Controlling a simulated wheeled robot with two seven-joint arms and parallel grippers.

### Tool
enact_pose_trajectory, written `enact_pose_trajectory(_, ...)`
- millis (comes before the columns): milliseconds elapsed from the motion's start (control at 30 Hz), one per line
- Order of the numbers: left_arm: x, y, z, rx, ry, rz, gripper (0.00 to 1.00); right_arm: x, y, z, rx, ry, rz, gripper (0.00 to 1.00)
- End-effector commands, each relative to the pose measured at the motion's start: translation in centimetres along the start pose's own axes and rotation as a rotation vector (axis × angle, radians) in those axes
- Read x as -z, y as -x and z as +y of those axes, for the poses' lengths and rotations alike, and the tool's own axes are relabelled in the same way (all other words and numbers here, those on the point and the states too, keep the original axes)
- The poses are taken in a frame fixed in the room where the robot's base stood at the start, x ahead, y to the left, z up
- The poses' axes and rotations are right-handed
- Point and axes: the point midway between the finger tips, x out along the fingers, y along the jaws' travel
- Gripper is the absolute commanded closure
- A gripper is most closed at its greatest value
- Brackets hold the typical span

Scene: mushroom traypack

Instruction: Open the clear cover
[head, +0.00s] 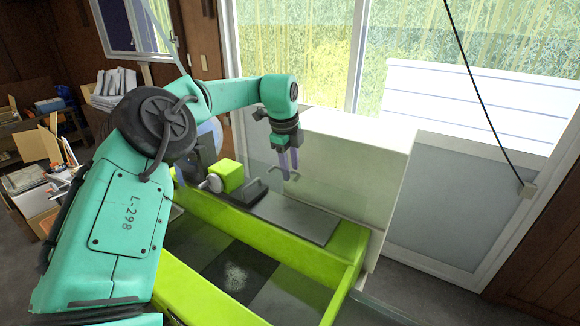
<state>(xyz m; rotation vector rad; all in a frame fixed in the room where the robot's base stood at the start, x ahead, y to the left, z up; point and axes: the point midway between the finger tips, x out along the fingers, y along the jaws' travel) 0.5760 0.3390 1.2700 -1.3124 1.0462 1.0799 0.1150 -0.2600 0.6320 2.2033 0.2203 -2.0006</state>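The clear cover (262,160) looks like a faint see-through panel over the green machine, in front of the white box-like body; its edges are hard to make out. A small grey bracket-like handle (298,187) shows on it. My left gripper (290,174) reaches down from the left arm to this handle, its two purple fingers a small gap apart. The fingertips are at or just above the handle; I cannot tell whether they touch it. My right gripper is not in view.
The lime-green machine frame (347,252) holds a dark grey plate (298,220) and a green block (227,176) with a round knob. A white housing (365,175) stands behind. Cardboard boxes and papers (38,150) clutter the left. A dark cable hangs at right.

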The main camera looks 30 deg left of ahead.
Motion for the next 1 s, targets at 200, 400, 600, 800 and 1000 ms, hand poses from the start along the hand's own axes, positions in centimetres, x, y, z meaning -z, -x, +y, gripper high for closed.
enact_pose_trajectory(200,0.0,0.1,0.0,0.001,0.000,0.001,0.58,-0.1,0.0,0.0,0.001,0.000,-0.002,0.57)
enact_pose_trajectory(400,0.0,0.1,0.0,0.000,0.000,0.001,0.58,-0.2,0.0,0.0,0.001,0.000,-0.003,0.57)
enact_pose_trajectory(600,0.1,1.1,-0.1,0.002,0.000,0.003,0.58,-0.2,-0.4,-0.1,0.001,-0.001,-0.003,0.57)
enact_pose_trajectory(800,0.1,5.1,-0.1,0.006,0.001,0.003,0.58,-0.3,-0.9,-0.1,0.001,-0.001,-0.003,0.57)
enact_pose_trajectory(1000,0.0,9.9,-0.1,0.004,0.001,0.002,0.58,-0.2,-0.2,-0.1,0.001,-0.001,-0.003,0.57)
